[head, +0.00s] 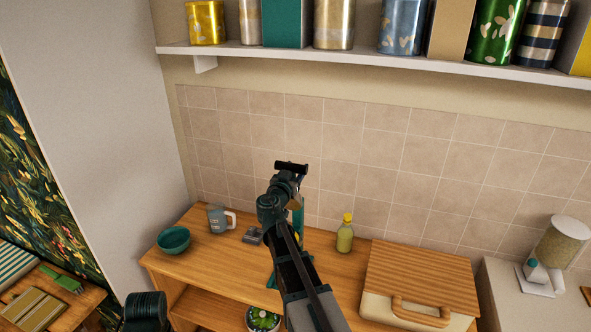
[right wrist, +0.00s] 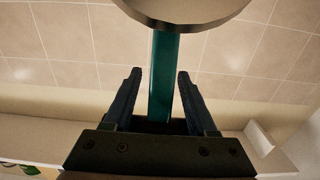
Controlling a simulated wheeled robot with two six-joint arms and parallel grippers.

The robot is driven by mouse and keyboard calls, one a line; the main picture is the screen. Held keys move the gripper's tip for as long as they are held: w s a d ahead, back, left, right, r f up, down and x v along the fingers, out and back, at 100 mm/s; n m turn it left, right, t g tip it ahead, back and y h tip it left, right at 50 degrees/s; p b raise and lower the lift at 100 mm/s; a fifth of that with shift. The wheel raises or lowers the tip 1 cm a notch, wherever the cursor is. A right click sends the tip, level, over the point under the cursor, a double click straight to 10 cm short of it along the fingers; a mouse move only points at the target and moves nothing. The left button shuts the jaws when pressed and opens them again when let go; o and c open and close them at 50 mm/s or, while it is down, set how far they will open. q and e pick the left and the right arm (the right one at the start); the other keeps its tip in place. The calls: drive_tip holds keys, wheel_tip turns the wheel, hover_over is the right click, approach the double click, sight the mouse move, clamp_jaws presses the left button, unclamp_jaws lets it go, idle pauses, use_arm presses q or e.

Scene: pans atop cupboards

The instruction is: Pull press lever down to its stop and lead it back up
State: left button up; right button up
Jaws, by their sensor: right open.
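The teal press (head: 298,217) stands on the wooden cupboard top, mostly hidden behind my right arm in the head view. My right gripper (head: 291,166) is raised at the top of the press in front of the tiled wall. In the right wrist view a teal bar (right wrist: 162,80), seemingly the press lever, runs between the two fingers of my right gripper (right wrist: 160,75). The fingers are open, one on each side, with a gap to the bar. A round grey part (right wrist: 182,10) sits at the bar's upper end in that view. My left gripper is not in view.
On the cupboard top (head: 205,262) are a teal bowl (head: 173,240), a mug (head: 218,220), a small grey item (head: 252,236), a yellow-capped bottle (head: 345,234) and a bread box (head: 420,280). A shelf (head: 380,62) with several canisters hangs above. A grinder (head: 552,255) stands right.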

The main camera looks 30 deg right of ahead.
drive_tip(key=shift+c, duration=0.3)
clamp_jaws()
idle(1.1)
